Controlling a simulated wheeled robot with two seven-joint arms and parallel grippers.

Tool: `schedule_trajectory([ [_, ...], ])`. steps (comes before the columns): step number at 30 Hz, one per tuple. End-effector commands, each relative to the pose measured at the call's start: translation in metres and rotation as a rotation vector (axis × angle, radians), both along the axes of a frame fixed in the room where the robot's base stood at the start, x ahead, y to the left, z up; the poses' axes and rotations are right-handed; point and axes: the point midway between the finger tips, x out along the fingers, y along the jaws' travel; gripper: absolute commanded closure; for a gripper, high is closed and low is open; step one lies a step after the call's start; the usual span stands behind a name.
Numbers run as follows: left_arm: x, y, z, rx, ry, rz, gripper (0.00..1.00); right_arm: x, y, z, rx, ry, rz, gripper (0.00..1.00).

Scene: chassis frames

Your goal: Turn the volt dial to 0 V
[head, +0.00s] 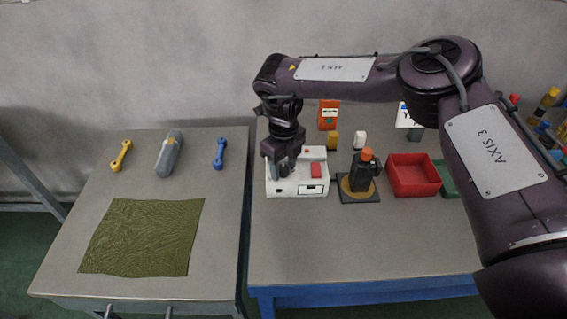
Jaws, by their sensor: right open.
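A white box-shaped device (312,166) stands near the left edge of the right-hand table. It has a red block (316,170) on its top and a small dark display on its front. My right gripper (284,170) points down over the left part of the device, very close to its top. It is open. The fingers cover that part of the device, so I cannot make out the volt dial or its setting, nor whether the fingers touch it. My left gripper is not in view.
Right of the device are a black tool on a stand (364,175), a red bin (414,176) and a green bin. An orange box (328,114) and small yellow and white blocks stand behind. The left table holds wrenches, a grey case and a green cloth (142,237). The front is clear.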

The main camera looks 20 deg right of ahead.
Motion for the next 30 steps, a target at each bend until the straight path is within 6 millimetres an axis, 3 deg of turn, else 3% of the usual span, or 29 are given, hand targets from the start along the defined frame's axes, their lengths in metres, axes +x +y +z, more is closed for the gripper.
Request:
schedule_trajectory([
  [5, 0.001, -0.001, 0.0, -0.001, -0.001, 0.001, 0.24, 0.0, 0.0, 0.0, -0.001, 0.0, 0.0, 0.54],
  [15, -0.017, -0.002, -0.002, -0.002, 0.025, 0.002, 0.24, 0.0, 0.0, 0.0, 0.0, -0.001, -0.001, 0.96],
  [30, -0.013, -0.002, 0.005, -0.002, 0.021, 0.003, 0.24, 0.001, 0.0, 0.002, 0.001, -0.002, -0.156, 0.96],
])
